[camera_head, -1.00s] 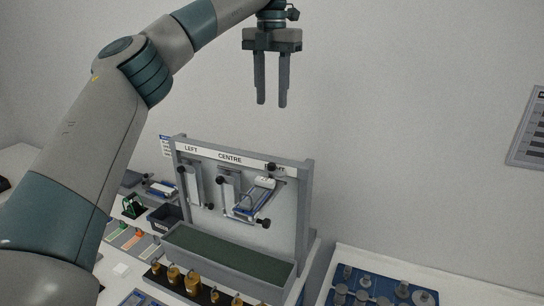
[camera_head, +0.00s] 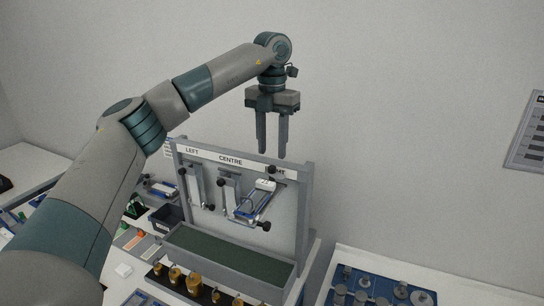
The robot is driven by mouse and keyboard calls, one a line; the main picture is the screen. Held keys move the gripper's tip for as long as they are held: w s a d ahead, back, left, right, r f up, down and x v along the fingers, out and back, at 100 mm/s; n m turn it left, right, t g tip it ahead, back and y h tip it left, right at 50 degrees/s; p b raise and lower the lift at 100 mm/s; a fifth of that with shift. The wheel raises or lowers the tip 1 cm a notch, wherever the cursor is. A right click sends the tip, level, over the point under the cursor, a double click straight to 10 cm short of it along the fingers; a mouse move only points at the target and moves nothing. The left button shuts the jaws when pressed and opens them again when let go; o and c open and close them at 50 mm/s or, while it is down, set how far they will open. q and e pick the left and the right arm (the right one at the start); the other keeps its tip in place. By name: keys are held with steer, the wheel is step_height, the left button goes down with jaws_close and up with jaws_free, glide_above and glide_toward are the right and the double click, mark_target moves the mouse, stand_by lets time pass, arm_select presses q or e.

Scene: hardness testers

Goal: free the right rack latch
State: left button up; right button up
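A grey rack (camera_head: 303,225) stands on the bench with a top strip labelled LEFT, CENTRE and, partly covered, RIGHT. Its right latch has a black knob (camera_head: 271,169) near the top right. A blue and white device (camera_head: 262,197) hangs tilted below that knob, with another black knob (camera_head: 265,226) at its lower right. Knobs also show at the left (camera_head: 183,171) and centre (camera_head: 221,181) positions. My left gripper (camera_head: 273,155) points down just above the right end of the rack. Its two fingers are apart with nothing between them. My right gripper is out of view.
A green-lined trough (camera_head: 228,254) runs along the rack's front, with several brass weights (camera_head: 192,283) before it. A blue tray of grey metal parts (camera_head: 382,290) is at the lower right. The wall behind is bare around the gripper.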

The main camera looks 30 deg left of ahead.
mark_target(272, 167)
arm_select(q)
steer(key=shift+f+p, duration=0.65)
steer(key=shift+f, duration=1.7)
steer(key=shift+c, duration=0.3)
jaws_close()
